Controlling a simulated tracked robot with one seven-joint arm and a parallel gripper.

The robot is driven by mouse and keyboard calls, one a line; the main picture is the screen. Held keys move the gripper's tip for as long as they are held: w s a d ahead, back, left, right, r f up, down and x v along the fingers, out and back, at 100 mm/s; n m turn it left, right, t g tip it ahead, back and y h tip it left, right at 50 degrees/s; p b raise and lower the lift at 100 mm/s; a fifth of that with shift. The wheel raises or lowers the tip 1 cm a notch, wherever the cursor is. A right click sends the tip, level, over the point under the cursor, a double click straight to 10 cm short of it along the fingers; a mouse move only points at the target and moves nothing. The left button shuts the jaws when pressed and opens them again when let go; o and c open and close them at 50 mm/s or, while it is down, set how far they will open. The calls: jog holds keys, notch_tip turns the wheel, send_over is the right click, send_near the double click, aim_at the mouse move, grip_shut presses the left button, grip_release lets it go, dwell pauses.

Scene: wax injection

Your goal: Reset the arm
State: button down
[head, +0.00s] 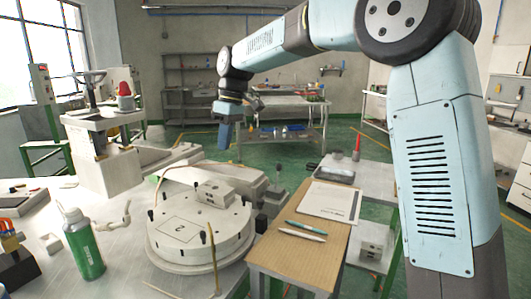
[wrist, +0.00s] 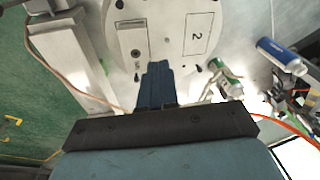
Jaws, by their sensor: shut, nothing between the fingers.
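My arm reaches across the upper part of the head view, bent at a high elbow joint. My gripper (head: 225,143) hangs from its end, blue fingers pointing down, in the air above and behind the white round mould (head: 165,248). In the wrist view my gripper (wrist: 157,68) shows its blue fingers closed together with nothing between them. The round mould (wrist: 170,38), marked "2", lies beyond the fingertips there, and they look apart from it. In the head view a small metal block sits on top of the mould.
A green bottle (head: 85,248) stands on the bench left of the mould. A wooden board (head: 265,258) at right carries a clipboard (head: 321,201) and two pens. A press (head: 105,150) with a red-capped bottle (head: 125,97) stands at the back left. Green floor is open behind.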

jog(key=s+d+r+m+t+h, duration=0.1)
jog(key=s+d+m+t, duration=0.3)
jog(key=s+d, duration=0.8)
jog(key=s+d+r+m+t+h, duration=0.1)
jog(key=s+d+m, duration=0.65)
jog(key=d, duration=0.95)
jog(key=s+d+f+m+t, duration=0.1)
jog(key=s+d+f+m, duration=0.1)
jog(key=s+d+f, duration=0.3)
jog(key=s+d, duration=0.1)
jog(key=s, duration=0.3)
jog(key=shift+s+m+t, duration=0.15)
jog(key=shift+m+t, duration=0.15)
jog(key=shift+m, duration=0.05)
